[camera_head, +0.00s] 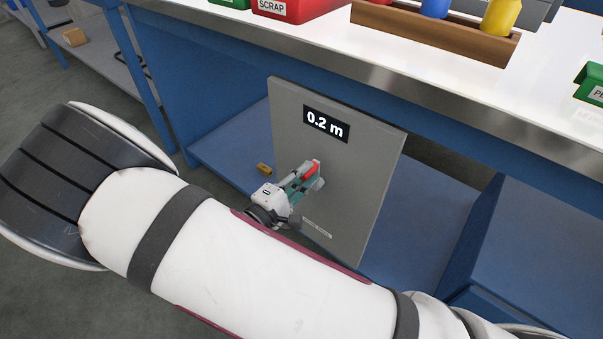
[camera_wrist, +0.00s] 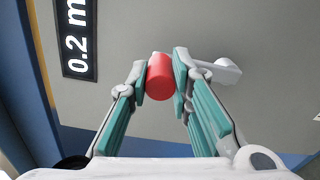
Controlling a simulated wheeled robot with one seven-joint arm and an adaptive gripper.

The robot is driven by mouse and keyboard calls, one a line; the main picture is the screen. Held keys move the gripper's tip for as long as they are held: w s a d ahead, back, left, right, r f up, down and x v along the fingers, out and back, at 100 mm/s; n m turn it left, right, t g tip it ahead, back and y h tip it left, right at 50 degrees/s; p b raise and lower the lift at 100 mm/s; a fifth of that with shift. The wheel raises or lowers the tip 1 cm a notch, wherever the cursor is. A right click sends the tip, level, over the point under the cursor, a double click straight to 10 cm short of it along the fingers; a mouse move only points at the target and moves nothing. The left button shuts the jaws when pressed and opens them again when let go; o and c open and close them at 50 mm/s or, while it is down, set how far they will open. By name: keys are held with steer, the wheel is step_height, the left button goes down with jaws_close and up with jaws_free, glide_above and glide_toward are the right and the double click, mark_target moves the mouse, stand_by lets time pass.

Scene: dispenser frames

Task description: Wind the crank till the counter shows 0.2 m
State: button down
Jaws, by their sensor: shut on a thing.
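The counter (camera_head: 326,124) on the grey panel (camera_head: 365,160) reads 0.2 m in the head view. It also shows sideways, partly cut off, at the upper left of the wrist view (camera_wrist: 78,38). The red crank handle (camera_head: 311,170) sits in front of the panel, below the counter. My gripper (camera_head: 308,174) is shut on this handle. In the wrist view the red handle (camera_wrist: 160,78) lies between the two fingertips, and the grey crank arm (camera_wrist: 218,71) shows to the right, partly hidden behind a finger.
The panel stands under a workbench with a white top (camera_head: 480,80) and blue frame. A red SCRAP bin (camera_head: 290,8) and a wooden rack (camera_head: 430,30) stand on the bench top. A small yellow-brown block (camera_head: 264,169) lies on the blue lower shelf (camera_head: 225,150), left of the panel.

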steer(key=shift+s, duration=0.1)
stand_by(0.3)
steer(key=c, duration=1.4)
jaws_free()
steer(key=shift+c, duration=0.2)
steer(key=v, duration=1.2)
